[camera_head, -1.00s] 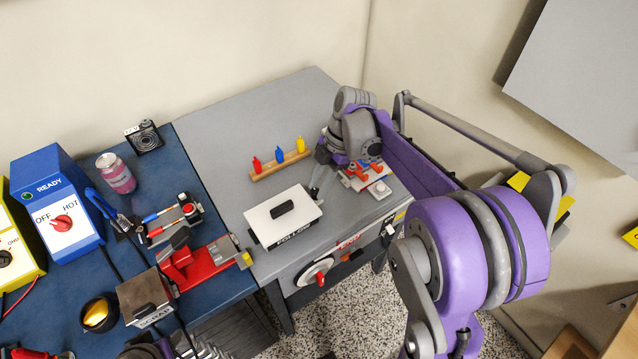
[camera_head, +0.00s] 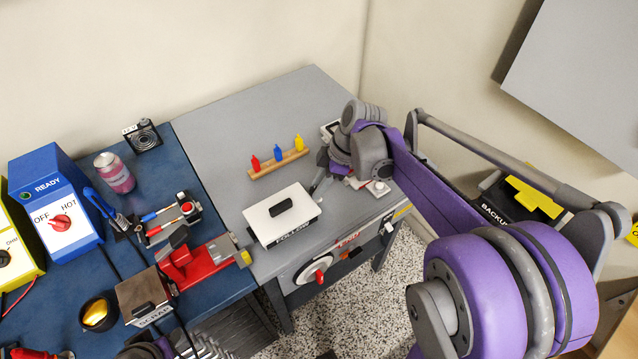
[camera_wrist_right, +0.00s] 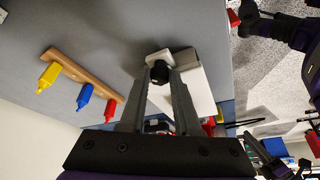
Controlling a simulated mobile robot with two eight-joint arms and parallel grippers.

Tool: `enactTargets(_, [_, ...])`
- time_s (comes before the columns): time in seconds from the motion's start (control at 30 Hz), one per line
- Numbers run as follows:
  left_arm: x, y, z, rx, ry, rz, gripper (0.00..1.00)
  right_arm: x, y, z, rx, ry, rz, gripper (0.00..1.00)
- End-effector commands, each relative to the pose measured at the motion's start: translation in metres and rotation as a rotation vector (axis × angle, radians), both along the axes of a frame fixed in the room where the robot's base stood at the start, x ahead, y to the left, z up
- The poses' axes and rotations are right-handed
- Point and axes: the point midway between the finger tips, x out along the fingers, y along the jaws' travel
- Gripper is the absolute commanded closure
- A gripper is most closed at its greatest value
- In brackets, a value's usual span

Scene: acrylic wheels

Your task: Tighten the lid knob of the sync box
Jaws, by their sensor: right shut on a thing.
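A box with a white lid and a black handle (camera_head: 282,208) stands on the grey bench; its front label seems to read "FOLLOW". I cannot read a "sync" label on it. My right gripper (camera_head: 315,187) reaches down at the box's right edge. In the right wrist view, my right gripper (camera_wrist_right: 160,76) is shut on a small black knob (camera_wrist_right: 159,70) beside the white lid (camera_wrist_right: 196,92). The fingers hide part of the knob, and its thread and seating cannot be seen.
A wooden rack (camera_head: 280,165) with red, blue and yellow bottles stands behind the box. A dial with a red knob (camera_head: 319,275) is on the bench front. A red vise (camera_head: 190,262) is at the left. Bare bench (camera_head: 225,120) lies at the back.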

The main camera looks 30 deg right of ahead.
Motion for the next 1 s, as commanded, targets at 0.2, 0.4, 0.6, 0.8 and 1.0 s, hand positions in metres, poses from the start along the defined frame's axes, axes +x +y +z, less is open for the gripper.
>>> enactTargets(0.2, [0.0, 0.0, 0.0001, 0.0, 0.0, 0.0, 0.5, 0.0, 0.0003, 0.0002, 0.0, 0.0, -0.005, 1.0])
enactTargets(0.4, [0.0, 0.0, 0.0001, 0.0, 0.0, 0.0, 0.5, 0.0, 0.0003, 0.0002, 0.0, 0.0, -0.004, 0.65])
enactTargets(0.6, [0.0, 0.0, 0.0, 0.0, 0.0, 0.0, 0.5, 0.0, 0.0002, 0.0001, 0.0, 0.0, -0.004, 0.39])
enactTargets(0.8, [0.0, 0.0, 0.0, 0.0, 0.0, 0.0, 0.5, 0.0, 0.0001, 0.0, 0.0, 0.0, -0.004, 0.39])
enactTargets(1.0, [0.0, 0.0, -0.0001, 0.0, 0.0, 0.0, 0.5, 0.0005, -0.0002, -0.0001, 0.0, 0.0, 0.011, 0.39])
